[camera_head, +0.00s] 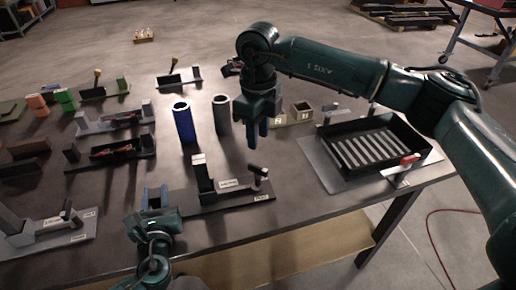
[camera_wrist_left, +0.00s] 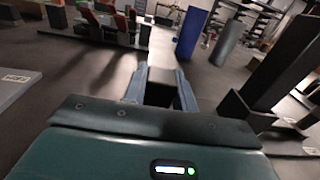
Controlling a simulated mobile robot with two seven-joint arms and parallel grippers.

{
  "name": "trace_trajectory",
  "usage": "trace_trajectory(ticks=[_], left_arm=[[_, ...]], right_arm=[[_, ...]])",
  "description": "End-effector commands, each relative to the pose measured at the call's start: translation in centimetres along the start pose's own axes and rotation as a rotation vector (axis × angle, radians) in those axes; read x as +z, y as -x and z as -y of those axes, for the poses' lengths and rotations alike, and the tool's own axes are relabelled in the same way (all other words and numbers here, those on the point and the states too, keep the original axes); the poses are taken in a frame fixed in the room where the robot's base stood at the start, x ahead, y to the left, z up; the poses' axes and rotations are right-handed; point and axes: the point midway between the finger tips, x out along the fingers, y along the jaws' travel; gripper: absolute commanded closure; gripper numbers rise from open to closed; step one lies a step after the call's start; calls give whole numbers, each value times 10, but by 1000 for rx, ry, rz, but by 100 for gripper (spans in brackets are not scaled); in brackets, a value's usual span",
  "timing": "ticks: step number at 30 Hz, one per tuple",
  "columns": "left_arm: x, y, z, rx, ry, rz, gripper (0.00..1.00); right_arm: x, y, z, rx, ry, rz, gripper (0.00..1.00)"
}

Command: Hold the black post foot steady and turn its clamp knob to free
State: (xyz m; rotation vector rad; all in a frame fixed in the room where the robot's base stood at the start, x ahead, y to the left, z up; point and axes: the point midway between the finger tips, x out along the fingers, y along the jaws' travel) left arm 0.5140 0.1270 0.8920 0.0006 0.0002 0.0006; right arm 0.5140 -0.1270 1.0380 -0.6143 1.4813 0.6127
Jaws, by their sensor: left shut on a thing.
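The black post foot (camera_head: 232,197) lies near the table's front edge, with a short upright block on its left part. Its clamp knob (camera_head: 258,174) is a dark handle with a pale tip, tilted at the right end. Small pale labels are on the foot, too small to read. My left gripper (camera_head: 155,196) is shut on the foot's left end. In the left wrist view a dark piece with a grey top sits between its fingers (camera_wrist_left: 160,92). My right gripper (camera_head: 258,134) hangs above and behind the knob, fingers down, apart and empty.
A blue cylinder (camera_head: 184,123) and a grey cylinder (camera_head: 221,115) stand behind the foot. A black slatted tray (camera_head: 350,172) with a red-handled clamp (camera_head: 408,161) is on the right. Several other fixtures fill the left of the table (camera_head: 300,210).

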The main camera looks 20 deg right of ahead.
Motion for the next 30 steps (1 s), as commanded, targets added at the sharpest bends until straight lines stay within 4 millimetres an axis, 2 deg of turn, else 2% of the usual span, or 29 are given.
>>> trace_trajectory(ticks=[3,6,19,23,30], left_arm=[[-1,0,-1,2,-1,-1,100],[-1,0,-1,2,-1,-1,100],[-1,0,-1,2,-1,-1,100],[-1,0,-1,2,-1,-1,100],[-1,0,-1,2,-1,-1,100]], right_arm=[[0,15,0,0,0,1,68],[0,21,0,0,0,1,68],[1,21,-1,2,0,-1,68],[0,11,-1,3,-1,-3,68],[0,-33,-1,4,-1,-5,68]])
